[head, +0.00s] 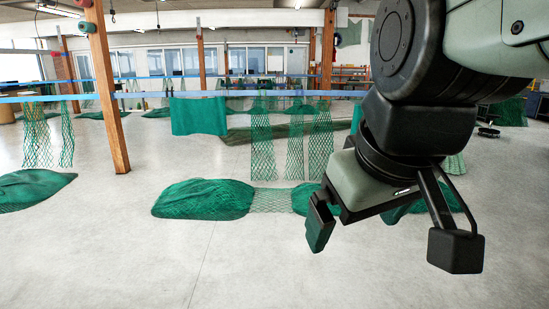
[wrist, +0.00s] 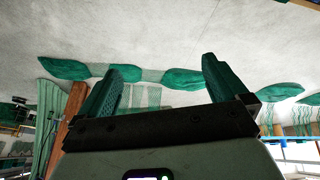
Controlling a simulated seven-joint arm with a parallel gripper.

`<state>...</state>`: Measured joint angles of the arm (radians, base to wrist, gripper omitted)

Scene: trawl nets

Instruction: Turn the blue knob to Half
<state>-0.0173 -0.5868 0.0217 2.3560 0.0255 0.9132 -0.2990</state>
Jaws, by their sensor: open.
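No blue knob shows in either view, and no marking that reads Half shows. My gripper (head: 320,228) is at the right of the head view, in the air above the floor. It also shows in the wrist view (wrist: 165,72), where its two dark fingers stand apart with nothing between them.
Green net heaps (head: 203,199) lie on the pale floor (head: 130,255), with hanging nets (head: 263,145) behind them. A wooden post (head: 108,90) stands at the left. A blue rail (head: 40,98) crosses the hall. The near floor at left is clear.

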